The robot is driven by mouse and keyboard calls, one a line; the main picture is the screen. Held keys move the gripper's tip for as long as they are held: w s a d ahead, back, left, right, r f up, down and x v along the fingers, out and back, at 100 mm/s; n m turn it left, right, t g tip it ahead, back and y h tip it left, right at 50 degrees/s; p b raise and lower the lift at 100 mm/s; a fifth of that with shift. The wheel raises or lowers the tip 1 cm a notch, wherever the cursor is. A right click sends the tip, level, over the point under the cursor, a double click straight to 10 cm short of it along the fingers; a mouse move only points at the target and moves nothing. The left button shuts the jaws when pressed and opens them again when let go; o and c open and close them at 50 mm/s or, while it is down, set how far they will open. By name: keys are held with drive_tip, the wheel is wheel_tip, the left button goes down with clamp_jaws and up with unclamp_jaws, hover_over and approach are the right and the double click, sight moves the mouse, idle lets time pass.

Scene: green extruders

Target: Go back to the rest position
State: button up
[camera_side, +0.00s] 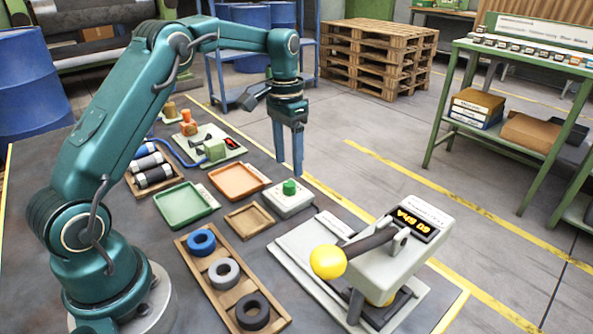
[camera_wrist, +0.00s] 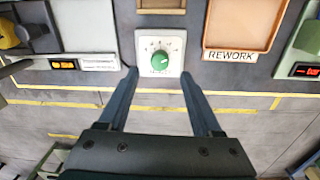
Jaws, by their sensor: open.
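My gripper (camera_side: 290,165) hangs in the air with its fingers pointing down, beyond the white box with the green knob (camera_side: 289,187) in the side view. In the wrist view my gripper (camera_wrist: 158,75) has its two dark blue fingers spread apart with nothing between them. The green knob (camera_wrist: 160,61) on its white dial box shows just past the fingertips, apart from them.
An orange tray (camera_side: 254,191) labelled REWORK, a green tray (camera_side: 163,208) and a small wooden tray (camera_side: 232,216) look empty. A wooden rack (camera_side: 236,322) holds three rings. A lever press (camera_side: 420,262) with a yellow ball stands front right. A crate of cylinders (camera_side: 130,187) sits left.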

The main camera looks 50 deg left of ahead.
drive_tip(key=r, duration=0.2)
drive_tip(key=d+r+t, duration=0.1)
drive_tip(key=shift+w+d+r, duration=0.1)
drive_tip(key=shift+w+r, duration=0.15)
drive_tip(key=shift+r, duration=0.05)
drive_tip(key=s+d+r+m+t, duration=0.1)
drive_tip(key=s+d+r+t, duration=0.2)
drive_tip(key=s+d+r, duration=0.5)
drive_tip(key=s+f+n+t, duration=0.1)
drive_tip(key=s+f, duration=0.3)
drive_tip(key=s, duration=0.8)
drive_tip(key=shift+s+d+n+t+y, duration=0.3)
drive_tip(key=shift+s+d+n, duration=0.05)
drive_tip(key=shift+n, duration=0.15)
